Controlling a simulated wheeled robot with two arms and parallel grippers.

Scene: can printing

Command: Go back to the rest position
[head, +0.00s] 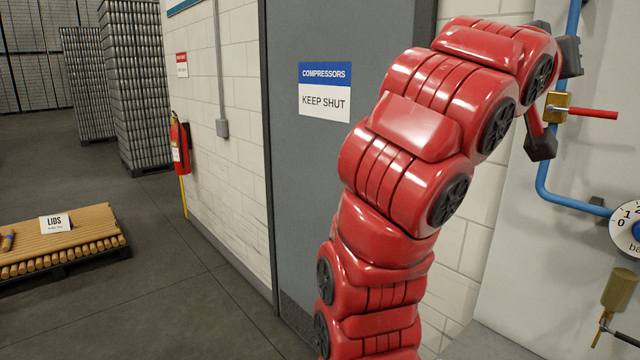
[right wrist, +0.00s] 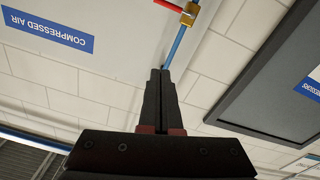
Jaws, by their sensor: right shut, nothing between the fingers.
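My right arm rises through the middle of the head view and bends toward the upper right, in front of the wall. Its fingertips are hard to make out there. In the right wrist view my right gripper (right wrist: 160,72) has its two dark fingers together, with nothing between them. A brass valve (head: 556,107) with a red handle (head: 595,114) sits on a blue pipe (head: 545,180) just beyond the wrist. The handle points right, across the pipe. The valve also shows in the right wrist view (right wrist: 188,14), beyond the fingertips and apart from them. My left gripper is out of view.
A grey door (head: 300,190) with a "COMPRESSORS KEEP SHUT" sign (head: 325,90) stands behind the arm. A gauge (head: 627,228) is at the right edge. A pallet of lids (head: 90,228) and a fire extinguisher (head: 180,145) are at left. The floor between is clear.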

